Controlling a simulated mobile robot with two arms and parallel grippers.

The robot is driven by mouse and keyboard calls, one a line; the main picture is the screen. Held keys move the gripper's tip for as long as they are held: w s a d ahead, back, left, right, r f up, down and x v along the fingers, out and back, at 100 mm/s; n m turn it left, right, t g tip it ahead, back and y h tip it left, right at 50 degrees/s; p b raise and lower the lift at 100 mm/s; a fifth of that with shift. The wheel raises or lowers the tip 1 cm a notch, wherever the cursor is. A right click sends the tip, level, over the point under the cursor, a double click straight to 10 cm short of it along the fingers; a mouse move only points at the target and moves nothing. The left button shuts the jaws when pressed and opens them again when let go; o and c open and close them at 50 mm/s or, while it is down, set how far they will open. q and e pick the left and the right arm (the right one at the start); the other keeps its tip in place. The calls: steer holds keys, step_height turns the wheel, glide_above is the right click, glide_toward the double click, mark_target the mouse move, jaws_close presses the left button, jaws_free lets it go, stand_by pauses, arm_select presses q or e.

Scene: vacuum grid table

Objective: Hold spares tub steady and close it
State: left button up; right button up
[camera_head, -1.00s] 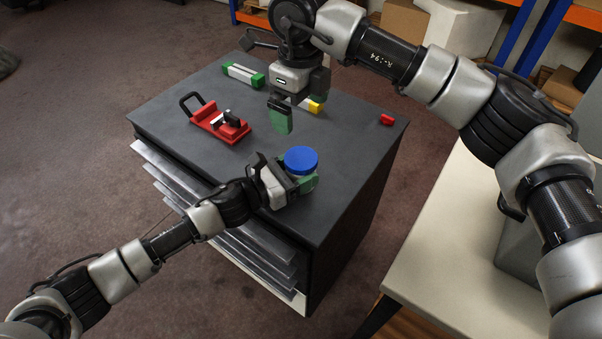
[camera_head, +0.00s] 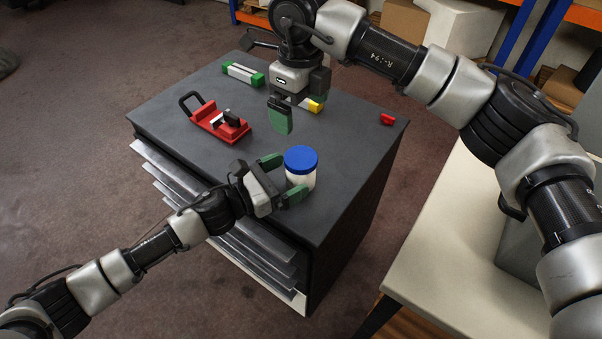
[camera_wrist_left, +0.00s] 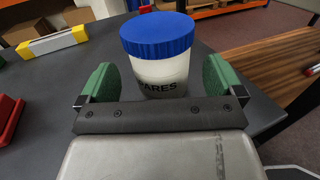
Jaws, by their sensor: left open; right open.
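The spares tub (camera_head: 300,178) is a white round tub standing upright near the front right of the dark cabinet top. Its blue lid (camera_head: 301,159) sits on top and looks level. In the left wrist view the tub (camera_wrist_left: 161,75) shows the printed word "SPARES" under the ribbed blue lid (camera_wrist_left: 157,34). My left gripper (camera_head: 282,177) is open, its green fingers on either side of the tub with gaps visible in the wrist view (camera_wrist_left: 158,82). My right gripper (camera_head: 290,112) hangs above the cabinet top behind the tub, empty; its fingers are partly hidden.
A red clamp tool (camera_head: 217,122) lies left of my right gripper. A green-ended bar (camera_head: 242,74) lies at the back, a yellow-ended bar (camera_head: 315,105) behind my right gripper, and a small red block (camera_head: 386,119) near the right edge. The top right of the tub is clear.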

arm_select(q)
steer(key=v, duration=0.7)
steer(key=shift+s+a+b, duration=0.1)
steer(key=shift+a+b, duration=0.05)
steer(key=shift+b, duration=0.25)
